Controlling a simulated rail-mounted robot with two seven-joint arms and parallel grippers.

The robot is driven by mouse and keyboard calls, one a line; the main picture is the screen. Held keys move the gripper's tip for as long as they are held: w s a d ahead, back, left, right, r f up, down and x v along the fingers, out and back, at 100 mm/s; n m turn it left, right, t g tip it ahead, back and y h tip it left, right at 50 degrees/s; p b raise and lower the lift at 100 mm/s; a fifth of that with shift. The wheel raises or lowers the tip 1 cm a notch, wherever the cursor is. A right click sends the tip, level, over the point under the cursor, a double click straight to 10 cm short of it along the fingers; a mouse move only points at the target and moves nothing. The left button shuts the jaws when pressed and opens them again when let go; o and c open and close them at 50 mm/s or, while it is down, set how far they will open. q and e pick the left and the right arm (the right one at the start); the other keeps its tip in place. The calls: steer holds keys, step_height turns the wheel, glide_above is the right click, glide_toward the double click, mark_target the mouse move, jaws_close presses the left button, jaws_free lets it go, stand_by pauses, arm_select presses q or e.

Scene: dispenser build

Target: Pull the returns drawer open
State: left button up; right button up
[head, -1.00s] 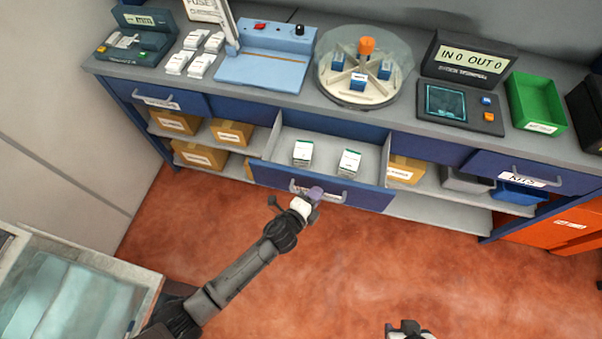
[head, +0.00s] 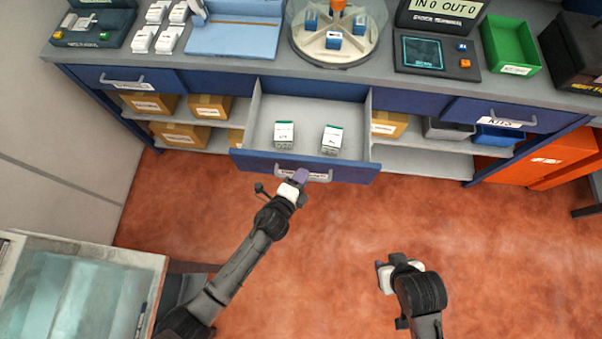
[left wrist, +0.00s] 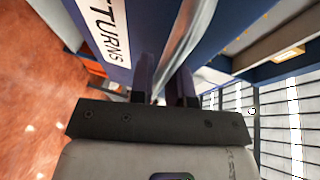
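The returns drawer (head: 262,164) is pulled out from under the counter, with two small white-and-green boxes (head: 284,134) (head: 331,139) standing inside. In the left wrist view its front (left wrist: 125,25) carries a white label ending in "TURNS" (left wrist: 106,28). My left gripper (head: 301,176) is at the drawer front. In the left wrist view, the metal handle (left wrist: 191,35) runs between the dark fingers, which are close around it. My right gripper (head: 383,276) hangs over the floor, away from the drawer; its finger opening is unclear.
The counter (head: 240,65) holds a round carousel (head: 335,45), a terminal (head: 430,52) and a green bin (head: 508,45). Cardboard boxes (head: 185,134) fill shelves beside the drawer. A glass-topped table (head: 80,285) stands at lower left. The red floor before the drawer is open.

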arm_select(q)
steer(key=o, duration=0.3)
steer(key=shift+o, duration=0.2)
steer(key=p+v, duration=0.1)
steer(key=v, duration=1.2)
steer(key=shift+s+a, duration=0.25)
steer(key=shift+s, duration=0.05)
